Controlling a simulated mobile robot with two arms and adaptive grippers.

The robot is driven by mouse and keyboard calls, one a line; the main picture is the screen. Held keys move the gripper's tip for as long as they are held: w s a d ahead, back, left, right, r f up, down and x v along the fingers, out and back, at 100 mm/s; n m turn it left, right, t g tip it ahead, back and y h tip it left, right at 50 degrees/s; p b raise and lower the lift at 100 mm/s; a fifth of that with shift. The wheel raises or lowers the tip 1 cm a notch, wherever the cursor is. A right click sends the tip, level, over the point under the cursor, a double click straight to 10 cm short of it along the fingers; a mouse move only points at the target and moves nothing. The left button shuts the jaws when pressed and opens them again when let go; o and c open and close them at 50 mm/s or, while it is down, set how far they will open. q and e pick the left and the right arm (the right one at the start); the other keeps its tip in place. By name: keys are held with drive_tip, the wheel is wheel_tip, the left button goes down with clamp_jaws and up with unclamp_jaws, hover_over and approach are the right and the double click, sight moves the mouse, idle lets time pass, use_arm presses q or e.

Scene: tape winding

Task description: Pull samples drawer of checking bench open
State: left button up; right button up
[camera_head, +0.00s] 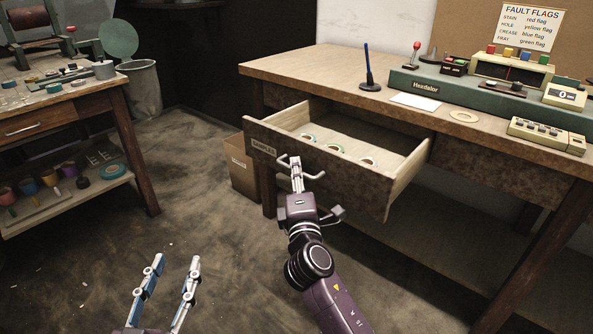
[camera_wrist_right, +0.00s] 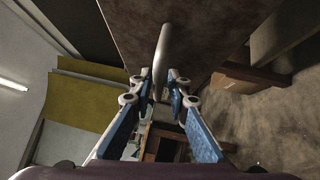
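The samples drawer (camera_head: 372,189) of the checking bench (camera_head: 330,75) stands pulled out, with its "SAMPLES" label (camera_head: 263,147) at the left of its front. Several tape rolls (camera_head: 335,149) lie inside. My right gripper (camera_head: 296,163) is at the drawer's front, on its metal handle (camera_head: 313,174). My left gripper (camera_head: 172,270) is open and empty, low over the floor at the left.
A cardboard box (camera_head: 243,165) stands on the floor left of the drawer. A second workbench (camera_head: 60,97) with a shelf is at the left, with a grey bin (camera_head: 142,88) behind it. Open floor lies between the benches.

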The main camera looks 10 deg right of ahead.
drive_tip(key=s+a+f, duration=0.1)
drive_tip(key=s, duration=1)
drive_tip(key=shift+s+a+f, duration=0.2)
drive_tip(key=shift+s+f, duration=0.05)
drive_tip(key=shift+s, duration=0.15)
